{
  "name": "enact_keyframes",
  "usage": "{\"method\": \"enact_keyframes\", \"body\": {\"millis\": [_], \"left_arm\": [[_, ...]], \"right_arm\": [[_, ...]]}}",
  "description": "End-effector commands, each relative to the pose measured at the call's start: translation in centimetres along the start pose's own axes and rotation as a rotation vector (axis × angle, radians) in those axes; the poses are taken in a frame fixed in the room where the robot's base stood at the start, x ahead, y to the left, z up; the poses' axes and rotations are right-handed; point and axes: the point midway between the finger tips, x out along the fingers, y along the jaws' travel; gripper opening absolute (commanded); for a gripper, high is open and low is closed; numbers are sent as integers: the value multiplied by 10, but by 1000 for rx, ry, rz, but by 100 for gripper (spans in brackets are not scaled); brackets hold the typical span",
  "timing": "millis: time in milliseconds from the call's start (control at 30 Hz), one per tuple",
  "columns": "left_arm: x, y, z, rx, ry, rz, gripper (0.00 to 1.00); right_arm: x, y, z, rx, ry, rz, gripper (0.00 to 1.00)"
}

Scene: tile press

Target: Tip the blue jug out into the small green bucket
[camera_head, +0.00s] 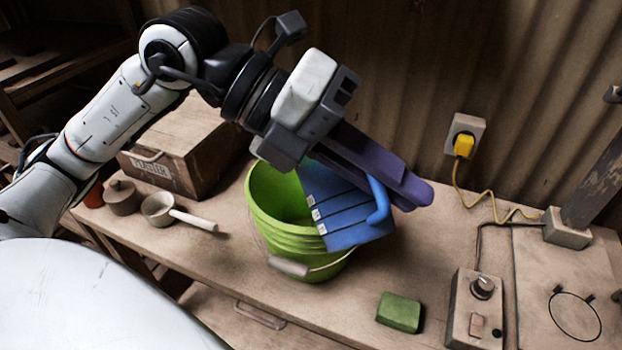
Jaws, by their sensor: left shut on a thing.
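The blue jug (347,214) is held in the air at the right side of the green bucket's rim, tilted, with its handle towards the right. My left gripper (405,190) comes in from the upper left and is shut on the jug near its handle. The small green bucket (290,232) stands upright on the bench with its wire handle and grip hanging at the front. Its inside shows only in part, as the jug and gripper cover its right side. I cannot see whether anything is flowing from the jug. My right gripper is not in view.
A wooden box marked PLASTER (180,160), a lidded pot (122,197) and a small pan (160,209) stand left of the bucket. A green block (399,312) and a control box with a knob (475,310) lie front right. A yellow plug (463,145) is in the wall.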

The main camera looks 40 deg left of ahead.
Motion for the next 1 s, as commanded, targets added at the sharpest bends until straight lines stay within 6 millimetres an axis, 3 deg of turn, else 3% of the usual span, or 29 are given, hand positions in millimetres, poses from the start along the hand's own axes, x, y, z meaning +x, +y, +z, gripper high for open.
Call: {"method": "enact_keyframes", "body": {"millis": [1000], "left_arm": [[-6,1,7,-71,18,-74,0]], "right_arm": [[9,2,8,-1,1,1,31]]}}
